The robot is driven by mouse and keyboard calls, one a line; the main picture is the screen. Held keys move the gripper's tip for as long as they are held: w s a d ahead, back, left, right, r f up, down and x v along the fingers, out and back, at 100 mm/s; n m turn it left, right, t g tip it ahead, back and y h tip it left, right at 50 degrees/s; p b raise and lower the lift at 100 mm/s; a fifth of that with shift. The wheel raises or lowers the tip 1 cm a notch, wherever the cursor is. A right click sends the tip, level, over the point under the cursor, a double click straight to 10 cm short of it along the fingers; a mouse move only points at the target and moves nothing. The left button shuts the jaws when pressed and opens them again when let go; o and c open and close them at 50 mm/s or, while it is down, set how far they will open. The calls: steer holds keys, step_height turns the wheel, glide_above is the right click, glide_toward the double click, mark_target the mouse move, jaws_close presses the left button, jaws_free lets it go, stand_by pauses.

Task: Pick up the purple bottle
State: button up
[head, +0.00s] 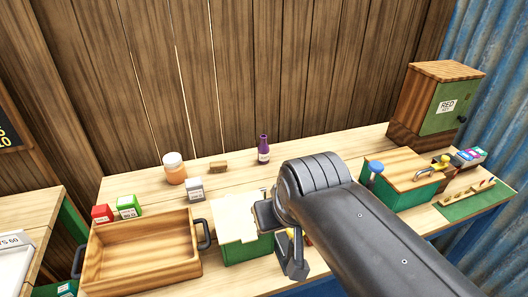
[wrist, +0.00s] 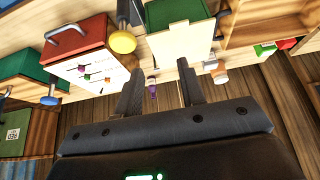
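The purple bottle (head: 263,150) stands upright on the wooden counter near the back wall, with a pale label and a narrow dark neck. In the wrist view the bottle (wrist: 152,86) looks small and shows in the gap between my fingers, nearer the left finger. My gripper (wrist: 161,72) is open, with nothing held between its fingers. The bottle looks well beyond the fingers. In the head view my arm covers the middle of the counter, and my fingers are hard to make out there.
An orange jar (head: 174,168), a grey box (head: 195,189) and a small wooden block (head: 219,167) stand left of the bottle. A wooden tray (head: 140,251) lies front left. A red box (wrist: 84,50) shows in the wrist view. Counter around the bottle is clear.

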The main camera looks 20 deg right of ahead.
steer(key=shift+o, duration=0.2)
steer(key=o, duration=0.3)
steer(key=w+d+r+m, duration=0.1)
steer(key=w+d+r, duration=0.1)
steer(key=w, duration=0.8)
steer(key=w+d+r+m, duration=0.1)
steer(key=w+d+r, duration=0.15)
steer(key=w, duration=0.85)
steer(key=m+g+h, duration=0.1)
steer(key=m, duration=0.1)
glide_toward(263, 137)
steer(key=x, duration=0.5)
steer(key=shift+s+d+f, duration=0.15)
steer(key=shift+s+f, duration=0.05)
steer(key=shift+f, duration=0.05)
steer(key=shift+w+x, duration=0.15)
steer(key=shift+x, duration=1.2)
steer(key=shift+w+x, duration=0.15)
steer(key=shift+x, duration=1.2)
